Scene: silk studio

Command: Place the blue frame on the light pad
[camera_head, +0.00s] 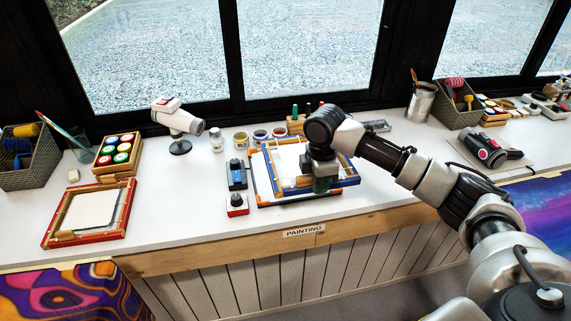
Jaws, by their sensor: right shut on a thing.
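The blue frame (347,182) has a white silk panel and wooden bars along its sides. It lies or hovers over a wider flat piece with an orange-brown edge (254,178) at the middle of the counter. I take that piece to be the light pad, but the frame covers most of it. My right gripper (321,184) reaches in from the right and points down at the near side of the blue frame. It is shut on the blue frame, its fingertips partly hidden. I cannot tell whether the frame touches the pad. My left gripper is out of view.
A red frame (128,213) lies on the left of the counter (190,240). Paint jars (260,136) and a white hair dryer (178,118) stand behind. The counter between red frame and bottles is clear.

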